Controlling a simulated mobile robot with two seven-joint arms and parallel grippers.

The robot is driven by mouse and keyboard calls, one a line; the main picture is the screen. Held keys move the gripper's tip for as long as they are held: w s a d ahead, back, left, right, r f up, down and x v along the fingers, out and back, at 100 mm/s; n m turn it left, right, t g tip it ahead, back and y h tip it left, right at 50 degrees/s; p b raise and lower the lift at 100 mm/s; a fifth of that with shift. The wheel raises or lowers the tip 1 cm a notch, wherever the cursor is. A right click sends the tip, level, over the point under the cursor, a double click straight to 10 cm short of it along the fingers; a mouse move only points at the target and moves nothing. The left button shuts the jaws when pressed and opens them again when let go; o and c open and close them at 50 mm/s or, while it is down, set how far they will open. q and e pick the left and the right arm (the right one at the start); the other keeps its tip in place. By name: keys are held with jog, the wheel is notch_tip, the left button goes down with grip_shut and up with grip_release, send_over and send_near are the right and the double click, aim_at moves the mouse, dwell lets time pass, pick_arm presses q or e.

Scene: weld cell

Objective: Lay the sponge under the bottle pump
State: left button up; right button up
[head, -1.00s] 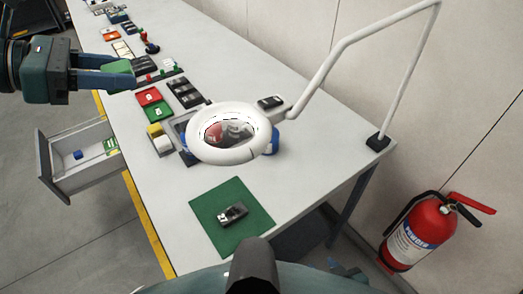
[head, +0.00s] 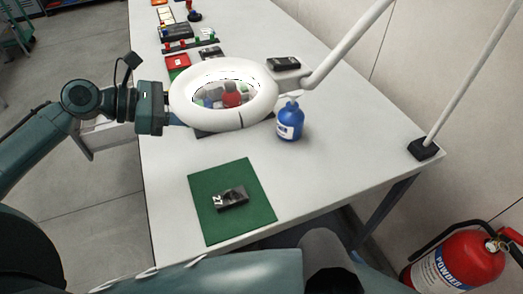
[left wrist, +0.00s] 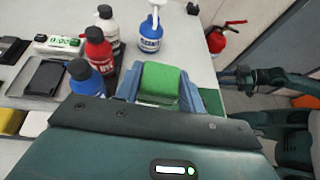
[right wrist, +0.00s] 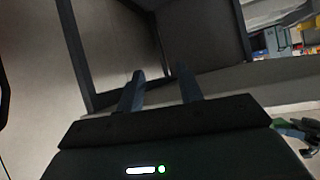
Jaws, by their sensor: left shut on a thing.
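The green sponge (left wrist: 160,82) is between the fingers of my left gripper (left wrist: 166,76), which is shut on it. In the head view the left gripper's body (head: 150,108) is left of the magnifier ring, and the ring hides its fingers. The blue bottle (head: 290,122) stands upright on the table right of the ring. It has a white pump on top, and it also shows ahead of the sponge in the left wrist view (left wrist: 151,36). My right gripper (right wrist: 160,72) is open and empty, away from the sponge and bottle.
A magnifier lamp (head: 180,98) hangs over the table. Red (left wrist: 97,50), white (left wrist: 106,28) and another blue bottle (left wrist: 86,82) stand left of the sponge in the left wrist view. A green mat (head: 262,208) bears a dark block (head: 231,199). Table right of the mat is clear.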

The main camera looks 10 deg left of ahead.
pick_arm(q)
jog(key=shift+n+t+y, duration=0.3)
jog(key=shift+n+t, duration=0.2)
jog(key=a+f, duration=0.1)
jog(key=f, duration=0.2)
jog(key=s+a+f+b, duration=0.1)
jog(key=f, duration=0.2)
jog(key=f+b, duration=0.1)
jog(key=f, duration=0.2)
jog(key=shift+s+a, duration=0.25)
jog(key=shift+a, duration=0.15)
jog(key=shift+f, duration=0.15)
jog(key=w+d, duration=0.3)
jog(key=d, duration=0.2)
jog(key=w+d+p, duration=0.1)
jog(key=w+d, duration=0.2)
jog(key=d, duration=0.1)
jog(key=w+d, duration=0.4)
jog(key=d, duration=0.1)
jog(key=shift+d+p, duration=0.35)
jog(key=shift+p, duration=0.05)
notch_tip(320, 180, down, 4)
jog(key=shift+r+b, duration=0.15)
jog(key=shift+b, duration=0.25)
pick_arm(e)
jog(key=shift+w+a, duration=0.15)
jog(key=shift+a, duration=0.05)
jog(key=shift+r, duration=0.1)
